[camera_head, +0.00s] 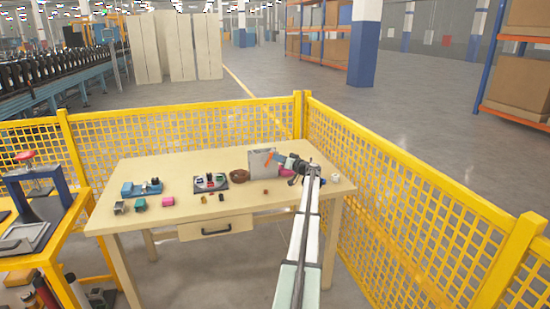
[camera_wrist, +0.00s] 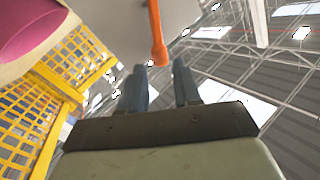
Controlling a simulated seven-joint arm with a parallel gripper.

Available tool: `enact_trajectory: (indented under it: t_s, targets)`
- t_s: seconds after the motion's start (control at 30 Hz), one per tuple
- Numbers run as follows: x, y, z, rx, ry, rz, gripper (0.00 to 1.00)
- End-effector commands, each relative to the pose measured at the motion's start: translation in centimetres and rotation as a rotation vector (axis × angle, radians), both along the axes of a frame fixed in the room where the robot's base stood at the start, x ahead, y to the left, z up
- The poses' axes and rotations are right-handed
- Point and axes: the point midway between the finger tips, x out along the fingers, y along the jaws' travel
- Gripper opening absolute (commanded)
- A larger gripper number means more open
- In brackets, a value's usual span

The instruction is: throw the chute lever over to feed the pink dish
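The chute is a grey upright panel (camera_head: 261,165) at the back right of the table. Its orange lever (camera_head: 271,157) shows near the panel's upper right. In the wrist view the orange lever (camera_wrist: 155,28) hangs from the top, its rounded end level with the gap between my fingertips. My gripper (camera_head: 281,159) is beside the panel; in the wrist view my gripper (camera_wrist: 159,68) is open, fingers apart with nothing clearly held. I cannot tell whether it touches the lever. A pink round dish (camera_wrist: 28,28) shows at upper left in the wrist view; a reddish part (camera_head: 286,172) shows below my gripper.
A brown bowl (camera_head: 239,176) stands left of the panel. A tray with small parts (camera_head: 211,182), a blue fixture (camera_head: 141,188) and a pink piece (camera_head: 167,201) lie farther left. A white cup (camera_head: 335,177) stands at right. Yellow mesh fence (camera_head: 400,185) borders the table.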

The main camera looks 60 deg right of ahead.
Motion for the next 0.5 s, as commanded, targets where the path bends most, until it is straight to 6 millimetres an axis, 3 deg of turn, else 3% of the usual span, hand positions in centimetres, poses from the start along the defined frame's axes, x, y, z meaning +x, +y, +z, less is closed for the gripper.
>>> enact_trajectory:
  t_s: [0.2, 0.5]
  targets:
    - [2.5, -0.8, 0.0, 0.0, 0.0, 0.001, 0.33]
    - [3.3, -1.0, 0.0, 0.0, 0.0, -0.001, 0.33]
